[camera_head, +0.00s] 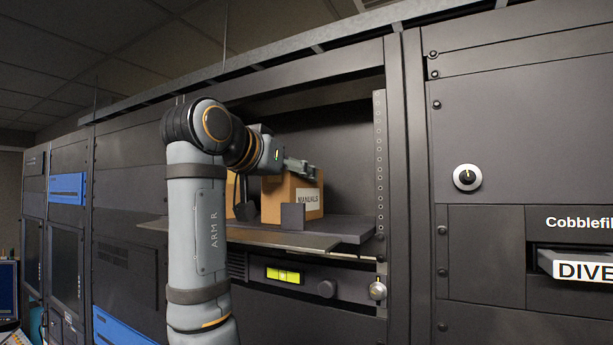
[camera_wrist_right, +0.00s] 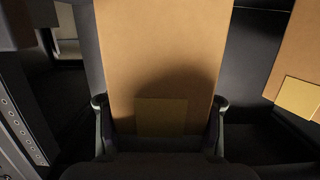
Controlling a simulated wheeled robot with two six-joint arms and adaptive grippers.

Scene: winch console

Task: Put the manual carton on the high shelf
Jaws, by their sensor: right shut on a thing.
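The manual carton (camera_head: 272,203), a tan box with a white "MANUALS" label, is at a shelf (camera_head: 345,229) inside the open cabinet bay in the head view. My right gripper (camera_head: 273,188) reaches in from the left and is shut on this carton. In the right wrist view the carton (camera_wrist_right: 160,50) fills the middle between the two fingers of the gripper (camera_wrist_right: 160,102). I cannot tell whether its base touches the shelf. My left gripper is not in view.
A second tan carton (camera_head: 231,190) stands to the left, partly hidden by my arm; a box with a yellowish label (camera_wrist_right: 296,65) shows at right in the wrist view. A small grey upright plate (camera_head: 293,217) stands before the carton. The bay's right post (camera_head: 397,180) is close.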

